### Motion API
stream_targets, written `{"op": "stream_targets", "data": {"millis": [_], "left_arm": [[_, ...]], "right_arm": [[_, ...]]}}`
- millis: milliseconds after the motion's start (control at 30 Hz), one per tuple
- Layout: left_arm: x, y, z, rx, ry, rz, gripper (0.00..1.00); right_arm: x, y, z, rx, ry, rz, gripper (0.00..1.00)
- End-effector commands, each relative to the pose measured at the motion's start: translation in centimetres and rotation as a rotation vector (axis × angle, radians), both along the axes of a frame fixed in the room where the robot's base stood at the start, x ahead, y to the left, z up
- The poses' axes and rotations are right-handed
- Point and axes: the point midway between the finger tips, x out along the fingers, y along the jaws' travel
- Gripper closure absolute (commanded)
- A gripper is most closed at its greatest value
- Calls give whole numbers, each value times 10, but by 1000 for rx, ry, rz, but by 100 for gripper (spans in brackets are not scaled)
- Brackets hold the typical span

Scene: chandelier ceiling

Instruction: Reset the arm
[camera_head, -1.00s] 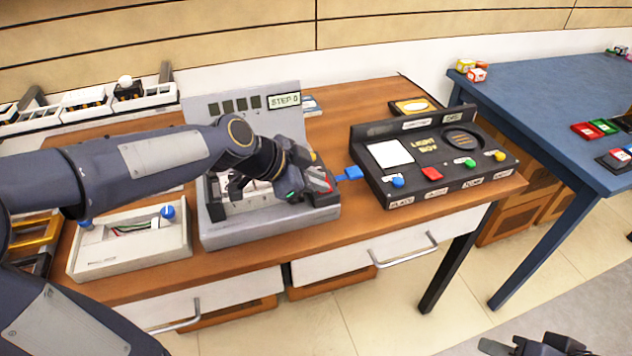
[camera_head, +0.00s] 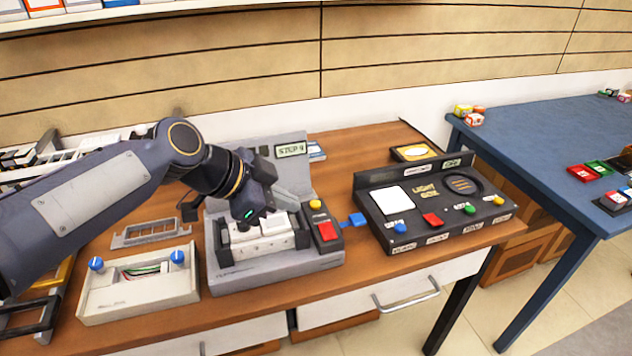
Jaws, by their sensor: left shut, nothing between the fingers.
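My left arm comes in from the left over the wooden table. My left gripper (camera_head: 247,219) is shut and empty, pointing down above the left side of the grey step machine (camera_head: 272,270). The machine has a back panel with a small "STEP" display (camera_head: 291,150), white blocks (camera_head: 270,228) in its bay, a red button (camera_head: 327,231) and a yellow button (camera_head: 316,204). The arm hides part of the back panel. I cannot tell whether the fingertips touch the machine. My right gripper is not in view.
A black light box (camera_head: 430,205) with coloured buttons stands to the right. A white box with blue knobs (camera_head: 137,290) and a grey frame (camera_head: 150,233) lie to the left. A blue table (camera_head: 550,150) holds coloured blocks at the right.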

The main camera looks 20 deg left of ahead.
Motion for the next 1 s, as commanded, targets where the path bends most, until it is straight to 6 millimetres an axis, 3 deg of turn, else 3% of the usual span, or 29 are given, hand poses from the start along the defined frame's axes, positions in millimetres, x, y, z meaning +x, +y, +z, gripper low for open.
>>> {"op": "stream_targets", "data": {"millis": [167,367,500,600,733,1000], "left_arm": [[-12,3,7,-16,34,47,100],[-82,17,14,-139,258,381,100],[-133,23,4,-256,423,666,100],[-159,24,-6,-328,505,825,100],[-176,24,-17,-381,563,942,100],[-180,24,-23,-396,580,972,100]], "right_arm": [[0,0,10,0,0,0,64],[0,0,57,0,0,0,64],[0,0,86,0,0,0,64],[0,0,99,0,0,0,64],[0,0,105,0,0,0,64],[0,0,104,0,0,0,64]]}}
